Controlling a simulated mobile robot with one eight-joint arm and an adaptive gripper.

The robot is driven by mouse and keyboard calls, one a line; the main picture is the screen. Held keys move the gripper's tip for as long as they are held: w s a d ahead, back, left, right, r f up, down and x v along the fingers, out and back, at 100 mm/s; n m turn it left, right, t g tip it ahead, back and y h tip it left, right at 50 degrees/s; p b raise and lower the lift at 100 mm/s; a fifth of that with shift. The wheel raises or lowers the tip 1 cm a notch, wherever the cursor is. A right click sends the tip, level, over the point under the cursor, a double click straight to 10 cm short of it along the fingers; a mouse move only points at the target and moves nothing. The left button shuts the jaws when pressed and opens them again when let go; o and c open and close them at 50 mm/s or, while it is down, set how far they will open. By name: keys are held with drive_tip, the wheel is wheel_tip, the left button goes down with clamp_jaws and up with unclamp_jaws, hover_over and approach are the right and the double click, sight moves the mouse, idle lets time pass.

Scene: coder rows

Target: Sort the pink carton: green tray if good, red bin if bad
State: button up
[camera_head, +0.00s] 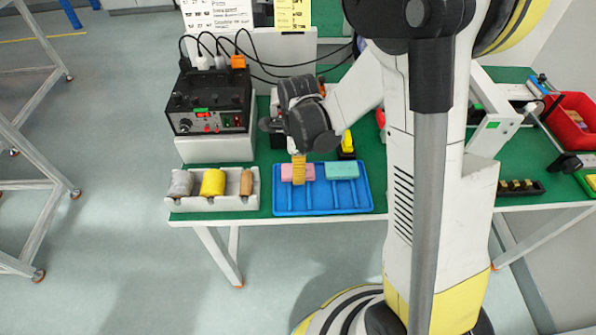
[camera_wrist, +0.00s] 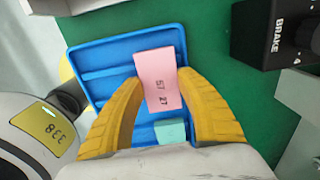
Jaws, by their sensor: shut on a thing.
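The pink carton (camera_head: 312,172) is at the left part of the blue tray (camera_head: 320,211). In the wrist view the pink carton (camera_wrist: 157,65) shows dark printed marks, which look like "57" and "27", on its pale face. My gripper (camera_head: 299,170) has yellow fingers and comes down on the carton from above. In the wrist view my gripper (camera_wrist: 158,82) is shut on it, one finger on each side. I cannot tell whether the carton touches the tray. A red bin (camera_head: 574,105) stands at the far right, and part of a green tray (camera_head: 583,184) shows at the right edge.
A teal carton (camera_head: 341,170) lies in the blue tray, right of the pink one. A white holder (camera_head: 213,203) with grey, yellow and brown rolls stands to the left. A black power unit (camera_head: 208,102) with cables is behind. My arm hides the bench's middle.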

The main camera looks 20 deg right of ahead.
drive_tip(key=shift+r+p, duration=1.8)
drive_tip(key=shift+r, duration=0.75)
